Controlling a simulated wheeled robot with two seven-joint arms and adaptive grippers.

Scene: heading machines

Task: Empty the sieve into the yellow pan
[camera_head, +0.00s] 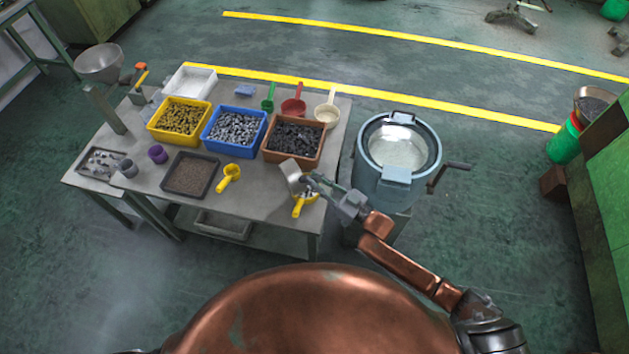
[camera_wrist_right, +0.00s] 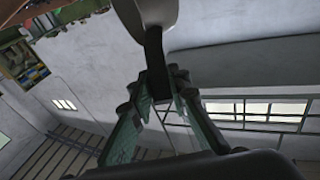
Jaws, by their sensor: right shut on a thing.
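My right gripper (camera_head: 314,181) is over the table's front right corner. It is shut on the dark handle of the sieve (camera_head: 290,172). The sieve is grey and looks tilted on its side; its contents cannot be made out. In the right wrist view, my right gripper (camera_wrist_right: 165,98) pinches the handle, and the pale sieve (camera_wrist_right: 158,14) shows at the top edge. The yellow pan (camera_head: 299,208) is at the table's front right, below the sieve and partly hidden by the sieve and gripper. Some grey pieces seem to lie in it. My left gripper is not in view.
Yellow, blue and brown bins (camera_head: 267,155) of small parts stand across the table. A dark tray (camera_head: 167,187) and a yellow scoop (camera_head: 229,174) lie in front. A blue-grey drum (camera_head: 385,178) with a crank stands right of the table.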

